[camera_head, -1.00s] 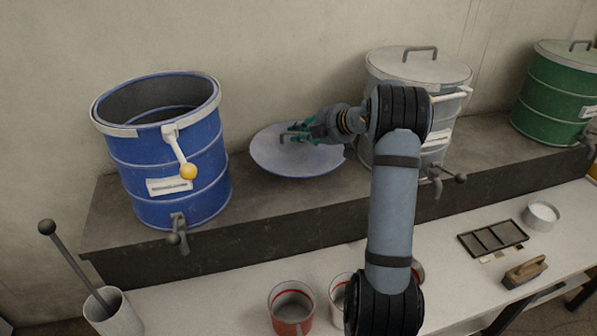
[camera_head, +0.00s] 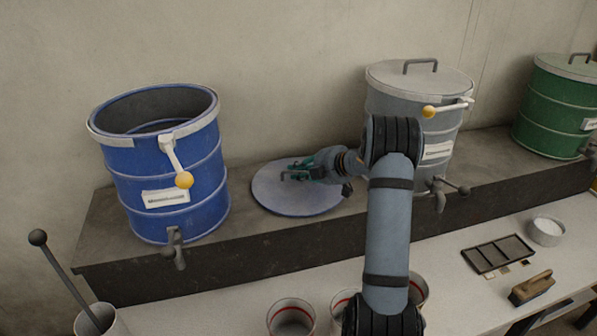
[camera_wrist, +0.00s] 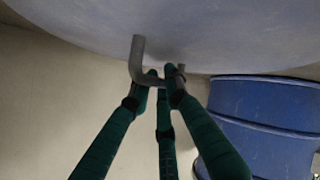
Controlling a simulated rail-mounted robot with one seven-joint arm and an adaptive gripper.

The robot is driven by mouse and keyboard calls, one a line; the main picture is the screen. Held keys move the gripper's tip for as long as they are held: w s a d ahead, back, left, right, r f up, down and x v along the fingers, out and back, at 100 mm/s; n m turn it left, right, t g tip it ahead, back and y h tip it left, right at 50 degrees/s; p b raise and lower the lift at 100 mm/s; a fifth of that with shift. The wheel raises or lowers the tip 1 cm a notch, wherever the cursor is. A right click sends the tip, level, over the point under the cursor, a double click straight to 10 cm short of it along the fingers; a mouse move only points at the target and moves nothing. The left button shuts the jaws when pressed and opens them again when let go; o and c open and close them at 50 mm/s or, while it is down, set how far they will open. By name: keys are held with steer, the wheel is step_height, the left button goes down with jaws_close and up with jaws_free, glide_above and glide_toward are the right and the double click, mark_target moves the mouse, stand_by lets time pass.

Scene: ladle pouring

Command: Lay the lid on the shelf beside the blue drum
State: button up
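The round grey-blue lid (camera_head: 300,203) lies flat, handle up, at the shelf (camera_head: 245,238) between the blue drum and the grey drum. It looks to be on the shelf top or just above it; I cannot tell contact for sure. The open-topped blue drum (camera_head: 180,170) stands to its left, a small gap apart. My gripper (camera_head: 298,171), with green fingers, reaches in from the right and is shut on the lid's bar handle.
The lidded grey drum (camera_head: 420,90) stands right of the lid, close to my arm. A green drum (camera_head: 555,105) is at the far right. Below, the bench holds pots (camera_head: 291,318), a tray (camera_head: 497,253), a brush (camera_head: 531,288) and a white bowl (camera_head: 546,230).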

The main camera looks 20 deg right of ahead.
steer(key=o, duration=0.5)
steer(key=p+v, duration=0.1)
steer(key=v, duration=1.1)
